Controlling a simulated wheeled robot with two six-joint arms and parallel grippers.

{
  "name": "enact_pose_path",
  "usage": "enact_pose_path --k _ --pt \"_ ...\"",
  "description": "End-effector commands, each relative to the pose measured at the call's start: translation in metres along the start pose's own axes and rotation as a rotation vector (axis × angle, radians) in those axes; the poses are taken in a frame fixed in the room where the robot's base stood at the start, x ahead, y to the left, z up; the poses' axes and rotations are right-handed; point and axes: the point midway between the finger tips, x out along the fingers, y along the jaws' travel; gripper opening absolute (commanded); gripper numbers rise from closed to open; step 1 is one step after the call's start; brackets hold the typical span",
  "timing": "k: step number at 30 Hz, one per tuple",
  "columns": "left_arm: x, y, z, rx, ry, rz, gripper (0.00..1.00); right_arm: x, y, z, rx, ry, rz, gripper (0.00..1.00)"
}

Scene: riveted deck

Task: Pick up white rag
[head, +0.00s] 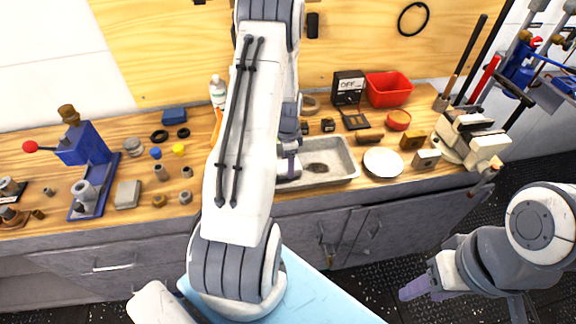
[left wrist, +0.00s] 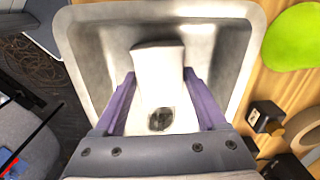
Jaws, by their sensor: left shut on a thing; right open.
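The white rag (left wrist: 158,68) lies between the purple fingers of my left gripper (left wrist: 160,85) in the left wrist view. The gripper is shut on it, inside a grey metal tray (left wrist: 228,60). A dark round patch shows just below the rag's top part. In the head view the tray (head: 343,158) stands on the bench, and my left gripper (head: 290,163) is at its left end, with my arm hiding much of that area. My right gripper (head: 418,288) is open and empty, low at the right, in front of the bench.
A white plate (head: 383,162) is right of the tray, and a vise (head: 470,135) stands farther right. A red bin (head: 389,89) and a black box (head: 348,86) are behind. A green item (left wrist: 292,38) lies beside the tray. Several small parts and a blue press (head: 85,147) are at left.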

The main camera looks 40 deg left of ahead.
Motion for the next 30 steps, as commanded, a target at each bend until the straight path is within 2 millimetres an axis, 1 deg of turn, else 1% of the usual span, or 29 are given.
enact_pose_path --k 5,7,9,12,18,21,24,30 --pt "-0.021 -0.001 -0.001 0.000 0.003 -0.006 0.20 0.009 0.001 0.001 0.000 0.000 0.000 0.50" --pt "-0.036 -0.002 -0.001 0.000 0.003 -0.008 0.20 0.014 0.001 0.001 -0.001 0.000 0.000 0.50" --pt "-0.044 0.019 -0.003 0.005 0.001 -0.003 0.20 0.018 0.001 0.001 -0.001 0.000 0.000 0.50" --pt "-0.058 0.042 -0.006 0.005 0.002 -0.004 0.20 0.023 0.002 0.001 -0.001 0.000 0.000 0.50" --pt "-0.083 0.082 -0.011 0.005 0.002 -0.004 0.20 0.031 0.002 0.002 -0.001 0.000 0.000 0.50" --pt "-0.092 0.097 -0.012 0.004 0.002 -0.004 0.20 0.033 0.002 0.002 -0.001 0.000 0.000 0.50" --pt "-0.098 0.107 -0.013 0.002 0.001 -0.002 0.20 0.034 0.003 0.002 -0.001 0.000 0.000 0.50" --pt "-0.103 0.116 -0.013 0.000 0.000 0.000 0.20 0.035 0.003 0.002 -0.001 0.000 0.000 0.50"
